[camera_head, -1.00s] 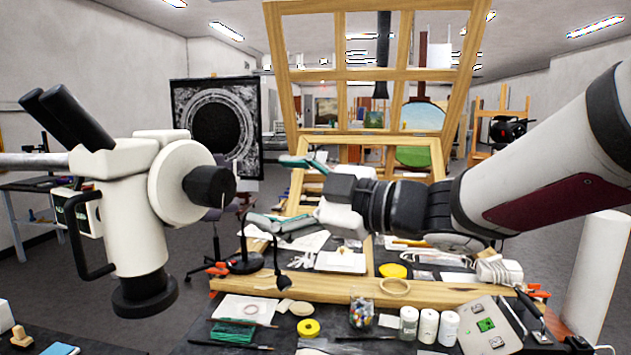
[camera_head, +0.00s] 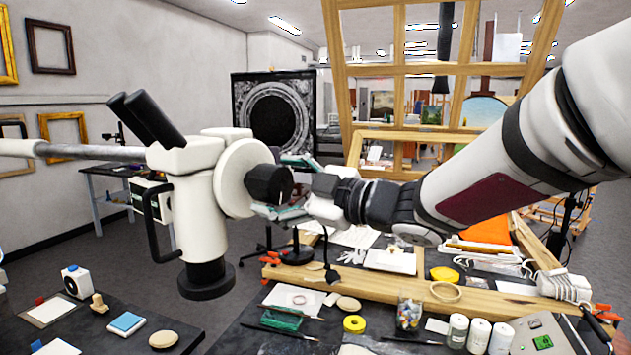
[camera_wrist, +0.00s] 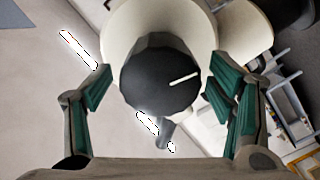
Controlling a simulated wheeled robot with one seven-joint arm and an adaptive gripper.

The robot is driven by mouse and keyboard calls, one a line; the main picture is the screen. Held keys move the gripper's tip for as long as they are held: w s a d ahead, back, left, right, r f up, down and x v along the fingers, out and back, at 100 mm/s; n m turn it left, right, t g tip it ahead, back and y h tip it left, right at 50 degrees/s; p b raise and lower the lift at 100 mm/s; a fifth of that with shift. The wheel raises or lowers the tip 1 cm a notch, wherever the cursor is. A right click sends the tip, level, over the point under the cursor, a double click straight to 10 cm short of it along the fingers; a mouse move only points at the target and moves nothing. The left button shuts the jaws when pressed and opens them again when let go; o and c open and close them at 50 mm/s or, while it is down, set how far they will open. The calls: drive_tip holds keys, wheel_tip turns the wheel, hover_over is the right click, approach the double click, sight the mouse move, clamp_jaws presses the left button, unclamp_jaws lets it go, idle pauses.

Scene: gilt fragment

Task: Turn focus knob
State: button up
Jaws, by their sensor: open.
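The black faceted focus knob (camera_head: 270,184) sticks out from the right side of the white microscope (camera_head: 200,195), on its round white housing. In the wrist view the knob (camera_wrist: 158,82) faces me, with a white line mark pointing right and slightly up. My gripper (camera_head: 288,185) is at the knob in the head view, its green-padded fingers above and below it. In the wrist view my gripper (camera_wrist: 157,90) is open, with one finger on each side of the knob. Gaps show between pads and knob, so it is not held.
A workbench (camera_head: 260,345) below carries a glass jar (camera_head: 409,313), white bottles (camera_head: 468,333) and a yellow tape roll (camera_head: 354,324). A wooden frame (camera_head: 400,70) stands behind my arm. The microscope's boom (camera_head: 90,153) runs off to the left.

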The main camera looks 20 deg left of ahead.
drive_tip(key=shift+w+a, duration=0.2)
drive_tip(key=shift+a, duration=0.5)
drive_tip(key=c, duration=1.1)
drive_tip(key=shift+m+p, duration=0.3)
drive_tip(key=shift+m, duration=1.1)
drive_tip(key=shift+c, duration=0.2)
drive_tip(key=o, duration=1.1)
drive_tip(key=shift+o, duration=0.2)
drive_tip(key=v, duration=1.2)
